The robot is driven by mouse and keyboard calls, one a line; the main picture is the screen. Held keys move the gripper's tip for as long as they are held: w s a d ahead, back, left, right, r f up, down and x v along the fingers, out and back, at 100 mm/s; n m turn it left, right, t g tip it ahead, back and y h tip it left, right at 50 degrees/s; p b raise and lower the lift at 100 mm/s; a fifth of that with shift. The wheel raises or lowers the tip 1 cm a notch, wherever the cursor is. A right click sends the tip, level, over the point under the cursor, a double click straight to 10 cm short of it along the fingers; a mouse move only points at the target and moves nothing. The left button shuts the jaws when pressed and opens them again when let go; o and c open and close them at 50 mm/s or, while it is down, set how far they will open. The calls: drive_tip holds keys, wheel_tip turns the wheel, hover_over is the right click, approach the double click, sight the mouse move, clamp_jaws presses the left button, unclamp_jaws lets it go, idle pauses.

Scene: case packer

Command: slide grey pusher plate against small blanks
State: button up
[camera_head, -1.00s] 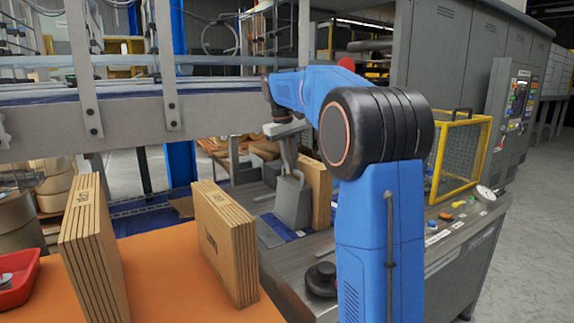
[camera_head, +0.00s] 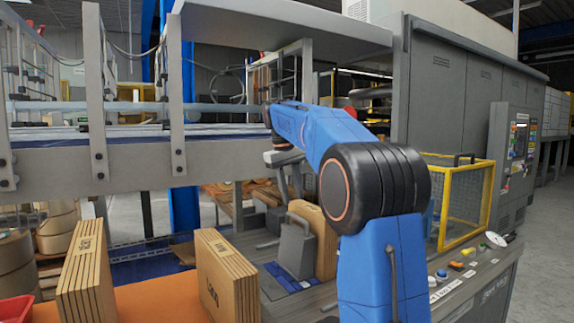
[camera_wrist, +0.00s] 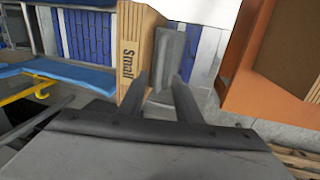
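The grey pusher plate (camera_head: 297,250) stands upright on the packer's bed, its handle at the top. The stack of small blanks (camera_head: 327,246) stands right beside it, to its right and behind. I cannot tell whether plate and stack touch. In the wrist view, the stack (camera_wrist: 137,48) shows the word "Small", and the plate (camera_wrist: 167,60) is just to its right. My gripper (camera_head: 291,192) is above the plate's handle, with its fingers pointing down. In the wrist view, its two fingers (camera_wrist: 160,90) are apart, with nothing visibly clamped between them; the plate is beyond their tips.
Two other stacks of cardboard blanks (camera_head: 86,280) (camera_head: 228,280) stand on the orange table (camera_head: 150,301) at the left. A red bin (camera_head: 16,310) is at the lower left. A yellow-framed mesh guard (camera_head: 465,205) stands at the right.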

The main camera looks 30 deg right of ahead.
wheel_tip(320, 180, up, 11)
drive_tip(key=a, duration=0.2)
drive_tip(key=shift+f, duration=0.2)
idle(0.4)
